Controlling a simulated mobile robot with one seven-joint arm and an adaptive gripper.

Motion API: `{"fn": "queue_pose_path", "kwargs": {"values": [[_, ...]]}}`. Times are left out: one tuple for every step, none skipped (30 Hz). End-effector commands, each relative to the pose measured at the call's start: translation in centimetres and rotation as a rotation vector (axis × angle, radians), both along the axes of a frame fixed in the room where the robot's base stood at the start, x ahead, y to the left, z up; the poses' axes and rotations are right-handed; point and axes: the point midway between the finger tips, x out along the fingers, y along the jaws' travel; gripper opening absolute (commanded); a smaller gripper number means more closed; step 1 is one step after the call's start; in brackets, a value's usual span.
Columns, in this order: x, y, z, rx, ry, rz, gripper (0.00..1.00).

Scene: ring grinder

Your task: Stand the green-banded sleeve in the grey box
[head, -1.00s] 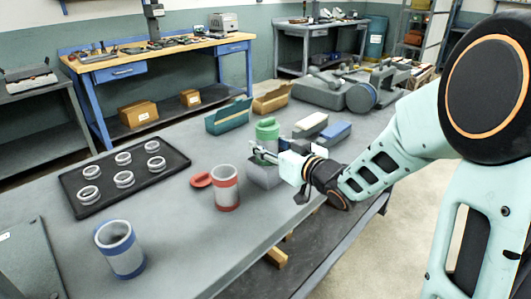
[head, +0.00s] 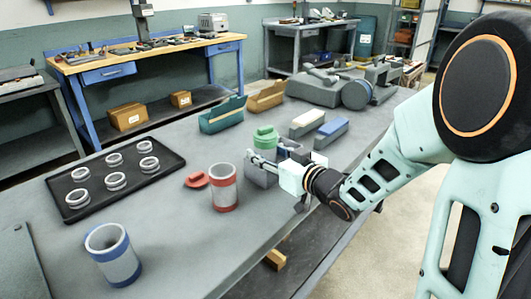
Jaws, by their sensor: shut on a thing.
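The green-banded sleeve (head: 264,149) is upright right of the middle in the head view, with a green cap-like top (head: 265,134). My gripper (head: 262,161) reaches it from the right and is shut on it low on its side. The grey box (head: 261,178) is directly below the fingers. The sleeve's lower end is hidden by my fingers and the box wall, so I cannot tell whether it touches the box floor.
A red-banded sleeve (head: 223,188) and a red lid (head: 197,180) stand close left of the box. A blue-banded sleeve (head: 114,256) is at the front left. A black tray (head: 128,193) holds several rings. Teal (head: 221,117) and tan bins and two small blocks lie behind.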

Motion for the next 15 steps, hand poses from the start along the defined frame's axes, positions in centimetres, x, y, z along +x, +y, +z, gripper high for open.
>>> {"fn": "queue_pose_path", "kwargs": {"values": [[-0.01,0.02,-0.31,-0.001,0.000,0.000,0.26],[-0.01,0.02,-0.37,-0.001,0.000,0.001,0.26],[-0.01,0.02,-0.37,-0.001,0.000,0.001,0.26],[-0.02,0.02,-0.35,-0.002,0.001,0.001,0.26],[-0.03,0.02,-0.35,-0.003,0.002,0.001,0.26],[-0.08,0.00,-0.56,-0.004,0.006,0.001,0.46],[-0.08,0.00,-0.59,-0.004,0.007,0.001,0.49],[-0.09,-0.01,-0.60,-0.004,0.007,0.001,0.53],[-0.11,0.00,-0.63,-0.005,0.008,0.001,0.57],[-0.12,0.01,-0.65,-0.005,0.008,0.001,0.59],[-0.13,0.02,-0.67,-0.005,0.008,0.001,0.59],[-0.14,0.02,-0.70,-0.005,0.009,0.002,0.59],[-0.16,0.02,-0.72,-0.006,0.009,0.002,0.59],[-0.17,0.03,-0.74,-0.006,0.009,0.002,0.59],[-0.17,0.03,-0.76,-0.006,0.009,0.002,0.59]]}}
